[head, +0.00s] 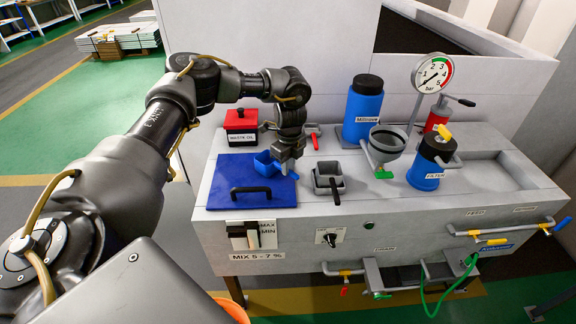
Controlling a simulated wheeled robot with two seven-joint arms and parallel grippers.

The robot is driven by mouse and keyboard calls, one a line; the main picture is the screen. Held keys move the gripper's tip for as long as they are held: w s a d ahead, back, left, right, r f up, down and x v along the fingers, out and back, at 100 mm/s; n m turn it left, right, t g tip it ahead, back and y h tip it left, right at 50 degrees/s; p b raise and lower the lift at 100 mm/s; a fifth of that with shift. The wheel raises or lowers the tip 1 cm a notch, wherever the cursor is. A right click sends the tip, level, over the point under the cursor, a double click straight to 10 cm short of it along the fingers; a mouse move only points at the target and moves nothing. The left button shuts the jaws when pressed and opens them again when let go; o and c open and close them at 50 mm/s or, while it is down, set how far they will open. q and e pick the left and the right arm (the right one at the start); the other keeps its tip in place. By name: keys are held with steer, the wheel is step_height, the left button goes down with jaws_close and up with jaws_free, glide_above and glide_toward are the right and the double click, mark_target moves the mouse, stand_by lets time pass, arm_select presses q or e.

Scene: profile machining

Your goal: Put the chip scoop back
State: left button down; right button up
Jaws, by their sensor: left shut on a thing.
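The chip scoop appears to be the small blue square-sided scoop (265,163) just left of my left gripper's fingers. My left gripper (287,164) points down and is shut on the scoop, above the back right part of the blue lid (230,190). The fingers and wrist hide part of the scoop's handle. I cannot tell whether the scoop touches the lid. My right gripper is out of view.
A grey square cup (327,176) with a black handle stands close to the right of the gripper. A red box (241,126) is behind left. A blue canister (362,110), funnel (387,142) and blue filter (431,163) stand further right. The bench front edge is mostly clear.

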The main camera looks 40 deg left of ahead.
arm_select(q)
steer(key=shift+f, duration=0.15)
steer(key=c, duration=1.4)
jaws_free()
steer(key=shift+c, duration=0.2)
step_height(320, 180, up, 12)
steer(key=shift+d, duration=0.15)
